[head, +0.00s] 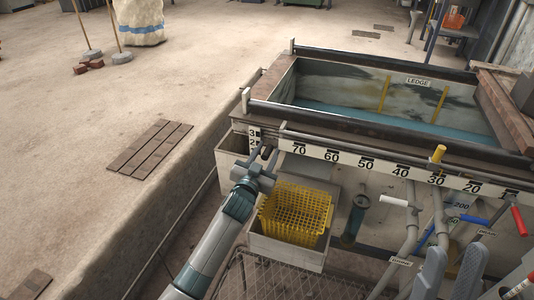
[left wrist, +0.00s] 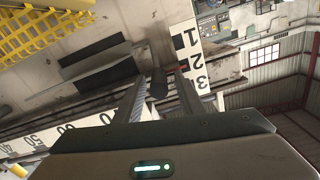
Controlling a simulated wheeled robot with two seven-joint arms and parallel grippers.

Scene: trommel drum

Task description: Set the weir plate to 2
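The weir plate's upright white scale, marked 1, 2 and 3, shows in the left wrist view (left wrist: 195,62). It stands at the tank's near left corner in the head view (head: 254,137). A small red mark (left wrist: 175,69) lies beside the scale, looking about level with the 2; its exact reading is hard to tell. My left gripper (head: 265,160) is at this corner. In the left wrist view its fingers (left wrist: 160,92) are apart on either side of a dark handle (left wrist: 158,84), with gaps visible. The weir plate itself is not clearly visible.
The tank (head: 360,116) holds bluish water. A numbered rail (head: 345,161) runs along its front. A yellow basket (head: 295,214) sits below, close to my left arm. Levers with white (head: 394,201), blue (head: 473,219) and red grips (head: 519,222) stand at the right. The floor at left is mostly clear.

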